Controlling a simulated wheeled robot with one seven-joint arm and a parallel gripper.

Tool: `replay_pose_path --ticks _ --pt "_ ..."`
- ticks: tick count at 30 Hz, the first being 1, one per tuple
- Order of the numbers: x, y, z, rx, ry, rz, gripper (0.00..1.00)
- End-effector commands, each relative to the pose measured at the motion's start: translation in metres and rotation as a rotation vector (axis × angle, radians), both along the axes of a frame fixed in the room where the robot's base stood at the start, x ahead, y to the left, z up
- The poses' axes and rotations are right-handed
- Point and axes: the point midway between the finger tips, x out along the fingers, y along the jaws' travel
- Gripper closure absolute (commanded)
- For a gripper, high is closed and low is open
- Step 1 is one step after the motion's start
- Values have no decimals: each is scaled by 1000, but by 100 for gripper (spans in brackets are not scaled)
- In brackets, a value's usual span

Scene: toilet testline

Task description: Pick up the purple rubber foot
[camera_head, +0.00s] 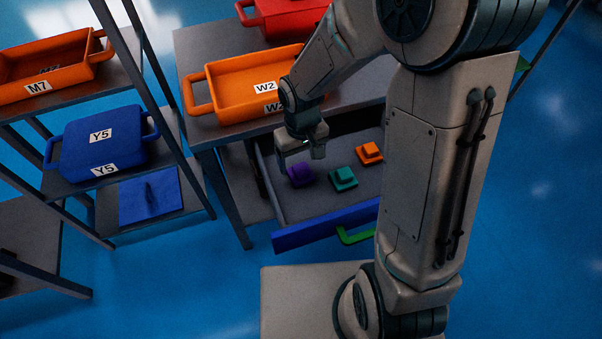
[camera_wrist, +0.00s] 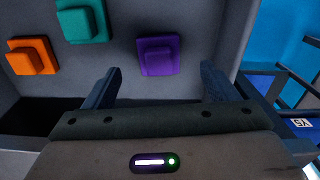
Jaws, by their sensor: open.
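The purple rubber foot (camera_head: 301,175) lies in an open drawer (camera_head: 312,206) under the table, at the left of three small feet. In the wrist view the purple foot (camera_wrist: 158,56) is a square base with a raised block. My gripper (camera_head: 302,150) is open and empty, just above and behind the purple foot in the head view. In the wrist view the fingers of my gripper (camera_wrist: 160,85) stand apart, with the purple foot ahead of the gap between them. They do not appear to touch it.
A teal foot (camera_head: 343,178) and an orange foot (camera_head: 369,153) lie to the right in the drawer. The drawer has a blue front with a green handle (camera_head: 357,236). An orange crate (camera_head: 232,97) labelled W2 stands on the table above. A shelf with crates stands at left.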

Motion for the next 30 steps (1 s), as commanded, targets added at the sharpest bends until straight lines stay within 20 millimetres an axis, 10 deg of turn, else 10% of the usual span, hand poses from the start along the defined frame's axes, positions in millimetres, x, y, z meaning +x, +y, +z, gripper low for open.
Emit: replay_pose_path --ticks 25,30 --pt "-3 -3 -64 1 -1 0 20" --pt "-2 -3 -64 1 -1 0 67"
